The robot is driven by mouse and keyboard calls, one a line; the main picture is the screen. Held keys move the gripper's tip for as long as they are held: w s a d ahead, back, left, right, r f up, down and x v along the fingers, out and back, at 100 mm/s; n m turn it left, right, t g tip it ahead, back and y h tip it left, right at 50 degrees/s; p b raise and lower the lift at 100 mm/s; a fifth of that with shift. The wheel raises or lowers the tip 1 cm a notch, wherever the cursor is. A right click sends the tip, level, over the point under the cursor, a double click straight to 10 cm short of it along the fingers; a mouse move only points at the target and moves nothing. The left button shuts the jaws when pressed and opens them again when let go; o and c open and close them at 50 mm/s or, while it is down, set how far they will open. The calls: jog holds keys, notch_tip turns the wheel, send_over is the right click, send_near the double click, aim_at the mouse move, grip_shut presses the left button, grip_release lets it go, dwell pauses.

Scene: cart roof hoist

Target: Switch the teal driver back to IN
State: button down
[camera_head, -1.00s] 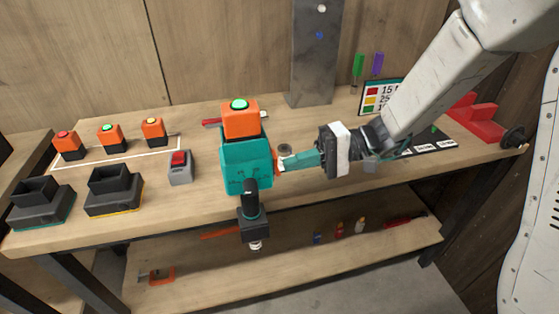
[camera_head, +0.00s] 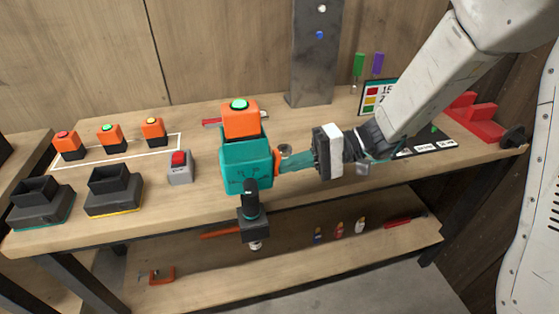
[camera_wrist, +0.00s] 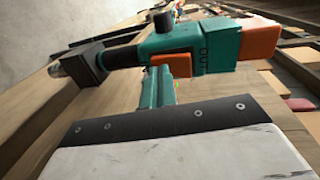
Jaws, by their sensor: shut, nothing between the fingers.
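The teal driver (camera_head: 246,168) stands at the front of the bench in the head view, with an orange battery (camera_head: 241,120) with a green top on it and a black nose block (camera_head: 253,224) past the bench edge. My gripper (camera_head: 282,166) is shut and empty, its fingertips at the driver's right side, touching or very close. In the wrist view the driver (camera_wrist: 206,45) lies across the top, with an orange switch piece (camera_wrist: 172,64) on its side just beyond my teal fingers (camera_wrist: 157,92). The fingertips partly hide this area.
Several small batteries (camera_head: 110,134) stand at the back left. Two black chargers (camera_head: 113,191) and a grey box with a red button (camera_head: 180,167) are left of the driver. A grey metal post (camera_head: 314,60) rises behind. A lower shelf (camera_head: 290,261) holds small items.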

jog(key=v, duration=0.7)
dwell(0.5)
dwell(0.4)
jog(key=s+d+f+m+g+h, duration=0.25)
jog(key=s+d+h, duration=0.4)
jog(key=s, duration=0.35)
jog(key=s+d+r+t+h, duration=0.8)
jog(key=s+d+r+h, duration=0.1)
jog(key=d, duration=0.3)
jog(key=shift+s+m, duration=0.35)
jog(key=shift+s, duration=0.25)
